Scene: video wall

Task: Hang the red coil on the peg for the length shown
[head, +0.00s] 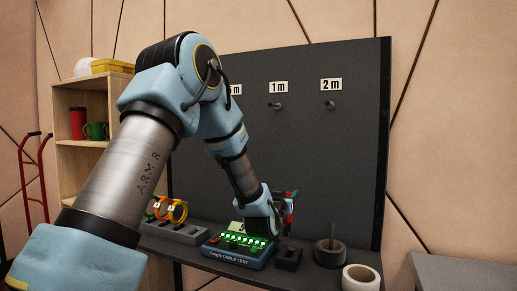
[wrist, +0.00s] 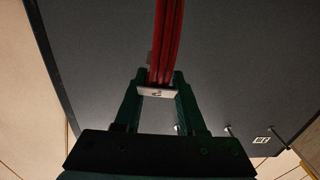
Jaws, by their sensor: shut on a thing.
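My gripper (wrist: 163,82) is shut on the red coil (wrist: 168,40), whose strands run upward between the fingertips in the wrist view. A white tag (wrist: 157,94) with a small dark mark sits between the fingers; I cannot read it. In the head view my gripper (head: 288,208) is low in front of the dark board (head: 300,150), and only bits of the red coil show. The board has a peg (head: 277,105) under a "1 m" label and a peg (head: 331,104) under "2 m". A third label (head: 235,89) is partly covered by my arm; its peg is hidden.
A blue cable tester (head: 240,256) with green lights stands on the bench; its sign is mostly hidden. Orange and yellow coils (head: 177,211) stand in a grey rack (head: 180,233) to its left. A dark spool (head: 330,253) and white tape roll (head: 361,279) stand at right.

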